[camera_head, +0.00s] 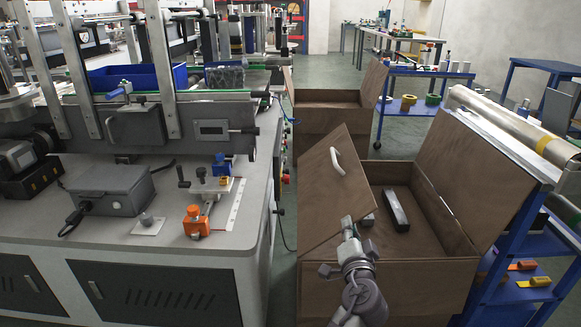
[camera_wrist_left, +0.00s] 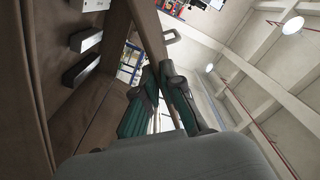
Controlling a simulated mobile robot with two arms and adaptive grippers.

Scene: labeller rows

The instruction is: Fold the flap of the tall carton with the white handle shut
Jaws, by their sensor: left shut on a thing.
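The tall brown carton (camera_head: 420,279) stands open at the right of the head view. Its flap with the white handle (camera_head: 337,161) is the left panel (camera_head: 322,195), which stands up tilted. My left gripper (camera_head: 347,226) is at the lower right edge of that flap. In the left wrist view the fingers (camera_wrist_left: 162,98) lie on either side of the brown flap (camera_wrist_left: 146,32), shut on its edge. The white handle shows beyond them in that view (camera_wrist_left: 172,37), apart from the fingers. My right gripper is in neither view.
A wide second flap (camera_head: 472,180) leans open on the carton's right side. A dark block (camera_head: 396,210) lies inside the carton. A second open brown carton (camera_head: 328,118) stands behind. A grey workbench (camera_head: 110,230) is at left, and a blue cart (camera_head: 512,268) stands close at right.

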